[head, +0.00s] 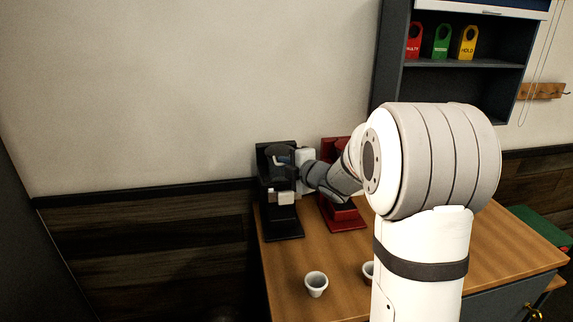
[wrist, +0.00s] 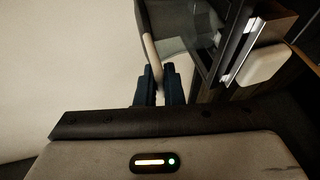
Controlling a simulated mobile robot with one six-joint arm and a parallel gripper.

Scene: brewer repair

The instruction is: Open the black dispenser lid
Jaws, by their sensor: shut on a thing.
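The black dispenser (head: 284,224) stands at the left end of the wooden counter in the head view. My gripper (wrist: 160,84) is shut on a pale, slim handle (wrist: 151,52) in the wrist view. The handle runs up beside a dark, glassy panel (wrist: 188,22), which seems to be part of the black lid. In the head view my wrist reaches to the dispenser's top from the right, and the fingers are hard to make out there. How far the lid is raised cannot be told. A pale block (wrist: 262,64) on the dispenser's front shows at the right.
A red dispenser (head: 346,218) stands close right of the black one, partly behind my arm. A white cup (head: 316,285) stands in front, and a second cup (head: 368,272) is partly hidden by my arm. A shelf with coloured tags (head: 441,42) hangs above.

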